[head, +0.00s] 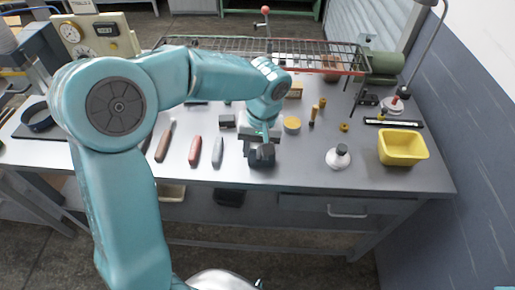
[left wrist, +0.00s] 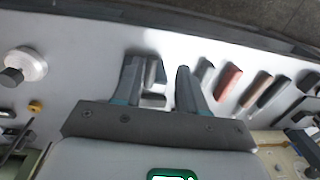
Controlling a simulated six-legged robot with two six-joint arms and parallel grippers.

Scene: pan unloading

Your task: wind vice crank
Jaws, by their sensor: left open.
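My left gripper (head: 262,155) is over the front middle of the grey workbench (head: 300,180), pointing down. In the left wrist view its two dark fingers (left wrist: 158,72) are apart. A small grey block-like piece (left wrist: 153,74) shows between and beyond the fingers; I cannot tell whether it touches them. I cannot pick out a vice or its crank for certain; my left arm and gripper hide part of the bench. A small dark grey block (head: 227,121) lies just left of the gripper in the head view. My right gripper is not in view.
Red (head: 195,151) and grey (head: 218,152) handled tools lie left of the gripper. A white round base with a black knob (head: 338,158) and a yellow bin (head: 403,147) stand to the right. A wire rack (head: 310,55) spans the back.

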